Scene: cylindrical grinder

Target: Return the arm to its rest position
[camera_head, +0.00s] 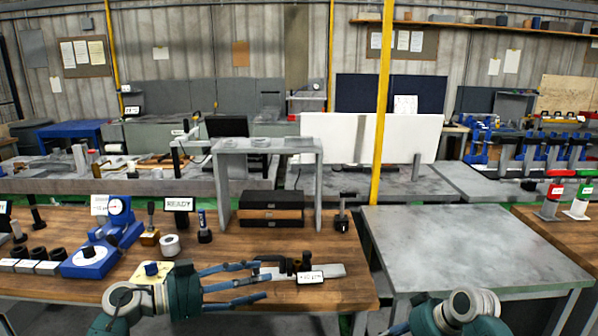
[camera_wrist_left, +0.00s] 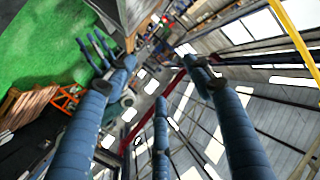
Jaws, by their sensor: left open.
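My left gripper (camera_head: 260,280) reaches in from the lower left over the front of the wooden bench. Its blue fingers are spread apart and point right, with nothing held between them. In the left wrist view its three long fingers (camera_wrist_left: 160,78) are also apart and empty. Part of my right arm (camera_head: 462,310) shows at the bottom, in front of the grey table; its fingers are not clear there. Small blue fingers (camera_wrist_left: 102,50) show at the upper left of the wrist view, and I cannot tell for certain whose they are.
A wooden bench (camera_head: 330,245) carries a blue dial gauge stand (camera_head: 95,250), a READY sign (camera_head: 180,204), a white tape roll (camera_head: 170,245) and dark stacked boxes (camera_head: 270,207) under a grey stand. The grey table (camera_head: 470,240) is bare.

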